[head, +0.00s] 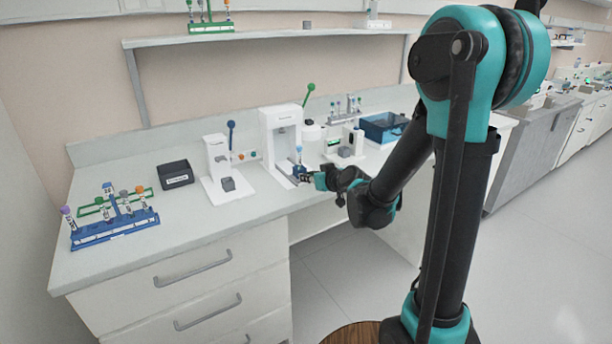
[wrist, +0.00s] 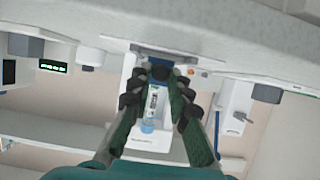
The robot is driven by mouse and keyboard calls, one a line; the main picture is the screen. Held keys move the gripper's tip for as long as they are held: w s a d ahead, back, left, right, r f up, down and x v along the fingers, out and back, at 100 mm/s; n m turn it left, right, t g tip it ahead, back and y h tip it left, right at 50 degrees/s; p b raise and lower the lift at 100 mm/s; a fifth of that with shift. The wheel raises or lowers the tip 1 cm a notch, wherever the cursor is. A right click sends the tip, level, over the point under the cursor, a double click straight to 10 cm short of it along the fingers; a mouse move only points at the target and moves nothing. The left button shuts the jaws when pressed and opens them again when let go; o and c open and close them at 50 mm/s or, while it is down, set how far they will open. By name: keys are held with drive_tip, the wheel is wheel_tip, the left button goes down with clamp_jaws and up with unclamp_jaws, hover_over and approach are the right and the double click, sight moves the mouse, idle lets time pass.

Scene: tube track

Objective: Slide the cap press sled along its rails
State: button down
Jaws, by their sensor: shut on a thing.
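The cap press (head: 267,130) is a tall white frame on the bench, with rails running out from its base toward the front edge. Its sled (head: 298,172) is near the front end of the rails and carries an upright tube; blue parts show there. My gripper (head: 318,181) reaches in from the right at the sled's front. In the wrist view, the fingers of my gripper (wrist: 165,76) close on the sled's dark blue front part (wrist: 165,54). A labelled tube (wrist: 150,105) with a light blue end shows between the fingers. The exact contact is partly hidden by the fingers.
Left of the press stand a smaller white device (head: 217,158), a black box (head: 175,175) and a blue tube rack (head: 115,222). Right of it are another white device (head: 350,148) and a blue bin (head: 384,127). A shelf (head: 260,37) hangs above.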

drive_tip(key=shift+s+d, duration=0.1)
drive_tip(key=shift+s, duration=0.05)
drive_tip(key=c, duration=1.4)
unclamp_jaws()
drive_tip(key=shift+v, duration=6.05)
